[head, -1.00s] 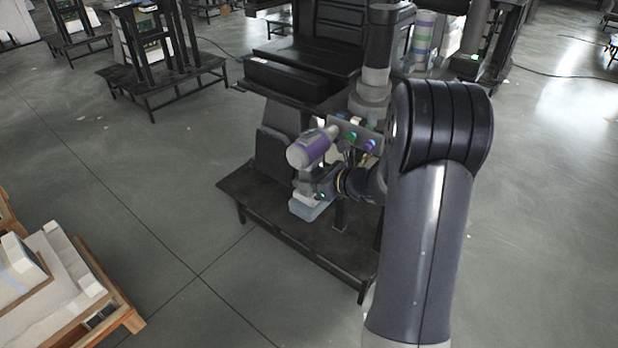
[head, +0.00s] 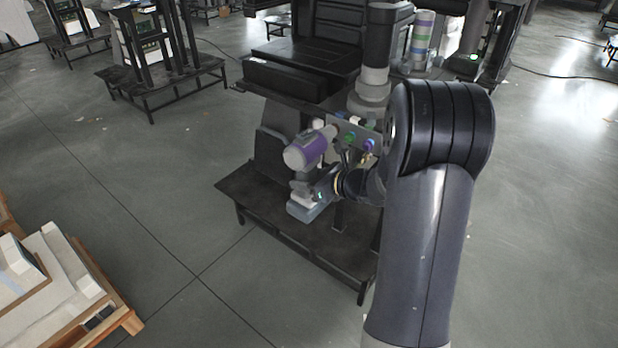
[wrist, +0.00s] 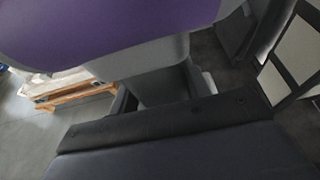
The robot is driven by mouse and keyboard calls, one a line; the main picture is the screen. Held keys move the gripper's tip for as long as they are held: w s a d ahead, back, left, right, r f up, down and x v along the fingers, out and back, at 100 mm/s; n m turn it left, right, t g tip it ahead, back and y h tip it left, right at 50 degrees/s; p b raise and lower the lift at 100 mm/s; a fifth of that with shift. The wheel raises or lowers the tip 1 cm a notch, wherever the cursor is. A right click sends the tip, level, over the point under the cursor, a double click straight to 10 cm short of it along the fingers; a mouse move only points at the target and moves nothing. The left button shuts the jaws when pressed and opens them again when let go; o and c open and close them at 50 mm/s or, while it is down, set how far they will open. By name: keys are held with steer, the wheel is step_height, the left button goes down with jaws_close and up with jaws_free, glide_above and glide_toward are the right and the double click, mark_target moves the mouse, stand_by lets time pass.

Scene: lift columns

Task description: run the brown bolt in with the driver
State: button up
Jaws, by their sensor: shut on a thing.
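The driver (head: 311,149) has a purple and grey body, a grey handle and a blue-grey block at its foot. My gripper (head: 320,188) is shut on its handle, and the driver is held tilted in front of the column's panel (head: 343,131). The driver's nose points toward the panel's left part, but I cannot tell whether it touches. Coloured bolt heads, green and blue-purple, show on the panel. I cannot make out the brown bolt. In the wrist view the driver's purple body (wrist: 110,25) fills the top, above my dark gripper (wrist: 150,126).
A dark low platform (head: 262,222) lies under the driver. A dark shelf with a long black box (head: 286,78) stands above and behind. A wooden pallet with pale blocks (head: 60,285) is at lower left. The floor between pallet and platform is clear.

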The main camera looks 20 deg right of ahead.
steer(key=shift+s+a+r+b, duration=0.1)
steer(key=shift+s+a+b, duration=0.25)
steer(key=shift+s+a, duration=0.4)
steer(key=shift+s+a+b, duration=0.35)
steer(key=shift+s+a, duration=0.1)
steer(key=shift+a, duration=0.5)
steer(key=shift+s+a+b, duration=0.4)
steer(key=shift+s+a, duration=0.2)
steer(key=shift+a, duration=0.2)
steer(key=shift+s+a+b, duration=0.4)
steer(key=shift+s+a, duration=0.2)
steer(key=shift+a, duration=0.2)
